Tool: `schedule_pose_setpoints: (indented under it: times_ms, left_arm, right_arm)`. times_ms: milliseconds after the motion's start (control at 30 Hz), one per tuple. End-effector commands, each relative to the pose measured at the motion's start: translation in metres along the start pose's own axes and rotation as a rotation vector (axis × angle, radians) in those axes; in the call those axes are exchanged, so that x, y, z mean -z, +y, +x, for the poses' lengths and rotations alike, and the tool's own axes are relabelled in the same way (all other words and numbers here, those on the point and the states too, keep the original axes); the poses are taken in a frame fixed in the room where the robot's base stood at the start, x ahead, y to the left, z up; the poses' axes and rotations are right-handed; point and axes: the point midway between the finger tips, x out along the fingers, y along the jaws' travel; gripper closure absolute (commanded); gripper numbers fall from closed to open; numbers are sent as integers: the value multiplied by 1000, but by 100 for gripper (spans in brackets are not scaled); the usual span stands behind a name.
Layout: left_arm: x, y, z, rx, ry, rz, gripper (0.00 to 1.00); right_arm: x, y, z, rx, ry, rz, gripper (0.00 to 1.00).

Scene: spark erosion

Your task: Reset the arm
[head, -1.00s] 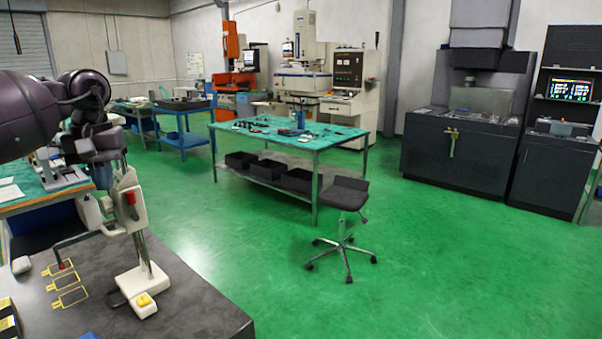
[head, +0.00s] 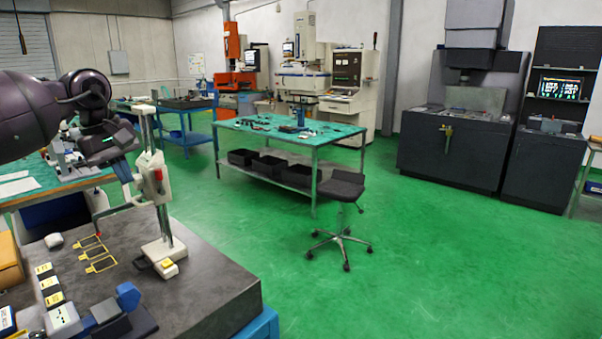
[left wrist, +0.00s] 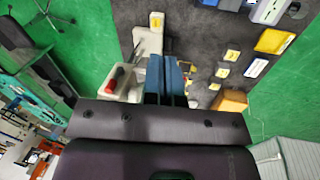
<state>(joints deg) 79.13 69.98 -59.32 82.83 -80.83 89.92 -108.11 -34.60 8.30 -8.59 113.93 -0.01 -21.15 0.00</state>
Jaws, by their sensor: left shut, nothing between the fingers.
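My left arm comes in from the left in the head view, over the near grey bench. My left gripper (head: 124,170) is a small bluish tip below the dark wrist, close to a white measuring stand (head: 163,205) with a red part on it. In the left wrist view my left gripper (left wrist: 166,62) shows two blue fingers side by side, shut and empty. The stand (left wrist: 148,42) shows just beyond and left of the fingers. Whether they touch it I cannot tell. My right gripper is not in view.
The grey bench (head: 205,275) holds yellow frames (head: 100,264), small white-and-yellow boxes (head: 50,284) and a blue-and-dark block (head: 128,296). A green-topped table (head: 285,132) and a stool (head: 342,187) stand beyond. The green floor between is free.

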Motion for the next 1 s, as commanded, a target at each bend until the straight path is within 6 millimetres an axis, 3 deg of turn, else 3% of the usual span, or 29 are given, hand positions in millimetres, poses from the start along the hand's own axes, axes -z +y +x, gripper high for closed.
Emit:
schedule_pose_setpoints:
  times_ms: [167,267,400,533,733,1000]
  left_arm:
    - [-23,53,-14,-285,-98,-270,100]
    - [-50,95,-31,-457,-236,-425,100]
    - [-91,143,-40,-620,-532,-663,100]
    - [-125,174,-37,-678,-881,-916,100]
    - [-152,195,-16,-592,-1468,-1360,100]
    - [-148,179,39,-294,-2101,-1887,100]
  right_arm:
    - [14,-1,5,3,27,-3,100]
    - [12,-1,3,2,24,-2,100]
    - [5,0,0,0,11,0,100]
    - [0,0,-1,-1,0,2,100]
    - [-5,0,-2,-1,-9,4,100]
    - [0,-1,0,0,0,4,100]
